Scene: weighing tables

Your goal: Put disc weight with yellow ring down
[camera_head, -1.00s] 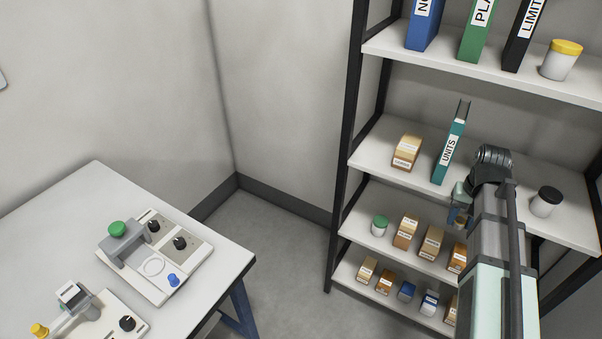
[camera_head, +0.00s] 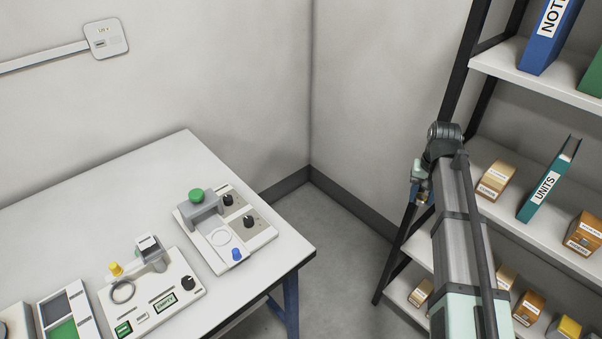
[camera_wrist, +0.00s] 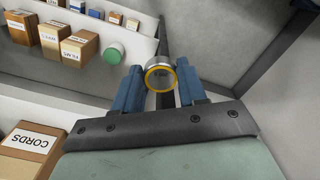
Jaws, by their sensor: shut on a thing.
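The disc weight with yellow ring (camera_wrist: 160,76) shows in the wrist view as a small grey disc with a yellow rim. My gripper (camera_wrist: 160,86) is shut on it, with one blue finger on each side. In the head view my gripper (camera_head: 418,190) is in front of the shelf unit's left post, and the weight cannot be made out there. The gripper is in the air, to the right of the white table (camera_head: 120,185) and apart from it.
A device with a green knob (camera_head: 225,228) and one with a yellow knob (camera_head: 150,292) stand on the table. A tray with a green section (camera_head: 66,318) is at the left. The shelf unit (camera_head: 520,215) holds boxes and binders. Bare tabletop lies behind the devices.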

